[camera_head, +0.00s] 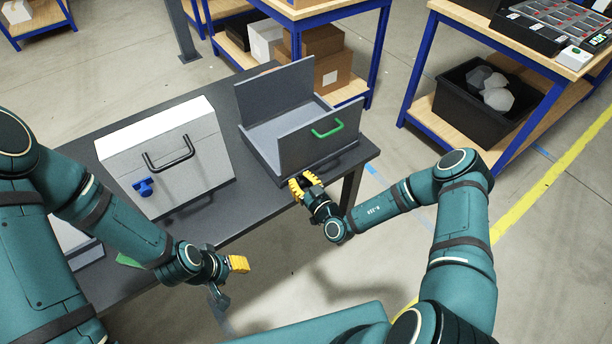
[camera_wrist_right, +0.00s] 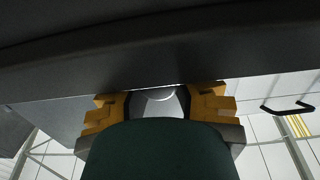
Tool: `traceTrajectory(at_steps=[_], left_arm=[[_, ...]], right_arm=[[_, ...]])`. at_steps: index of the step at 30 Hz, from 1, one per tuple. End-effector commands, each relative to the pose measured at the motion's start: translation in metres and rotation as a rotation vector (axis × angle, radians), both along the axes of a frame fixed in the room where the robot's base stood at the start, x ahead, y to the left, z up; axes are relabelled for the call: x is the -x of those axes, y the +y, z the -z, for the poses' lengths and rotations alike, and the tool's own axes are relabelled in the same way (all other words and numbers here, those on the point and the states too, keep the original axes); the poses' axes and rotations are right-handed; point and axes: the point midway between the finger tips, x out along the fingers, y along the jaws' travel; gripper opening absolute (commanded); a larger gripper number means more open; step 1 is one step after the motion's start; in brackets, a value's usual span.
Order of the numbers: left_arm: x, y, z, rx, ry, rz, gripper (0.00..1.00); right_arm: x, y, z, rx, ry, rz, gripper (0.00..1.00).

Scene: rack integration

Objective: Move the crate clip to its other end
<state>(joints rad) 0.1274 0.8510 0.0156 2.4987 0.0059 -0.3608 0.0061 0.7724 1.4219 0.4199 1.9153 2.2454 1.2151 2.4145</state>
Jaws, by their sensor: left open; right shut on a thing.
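A light grey crate (camera_head: 190,155) with a black handle stands on the left part of the dark table. A small blue clip (camera_head: 146,188) is on its front face, low and left of the handle. To its right stands an open grey crate (camera_head: 305,135) with a green handle (camera_head: 327,129). My right gripper (camera_head: 306,182) is at the lower front of the open crate. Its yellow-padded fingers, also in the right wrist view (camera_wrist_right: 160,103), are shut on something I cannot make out. My left gripper (camera_head: 232,280) is open and empty, in front of the table's edge.
The dark table (camera_head: 245,208) has a narrow clear strip before the crates. Part of another light box (camera_head: 75,240) and a green piece (camera_head: 128,260) show at the left, partly behind my left arm. Blue-framed benches (camera_head: 500,110) stand behind and to the right.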

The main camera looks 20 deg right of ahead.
Motion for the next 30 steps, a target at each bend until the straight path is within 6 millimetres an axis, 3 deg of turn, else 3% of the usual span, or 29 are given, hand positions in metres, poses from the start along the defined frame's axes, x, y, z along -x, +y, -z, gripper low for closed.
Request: traceTrajectory(at_steps=[7,8,10,22,30], left_arm=[[0.0,0.0,0.001,0.0,0.0,0.0,0.5],[0.0,0.0,0.001,0.0,0.0,0.0,0.5],[0.0,0.0,0.001,0.0,0.0,0.0,0.5],[0.0,0.0,0.0,0.0,0.0,0.0,0.5],[0.0,0.0,0.0,0.0,0.0,0.0,0.5]], right_arm=[[0.002,0.005,0.001,-0.002,0.002,-0.012,0.0],[0.002,0.005,0.0,-0.002,0.002,-0.012,0.33],[0.002,0.005,0.0,-0.003,0.001,-0.011,0.56],[0.006,0.001,0.001,-0.002,0.002,-0.007,0.56],[0.049,-0.015,0.001,-0.005,0.005,-0.006,0.56]])
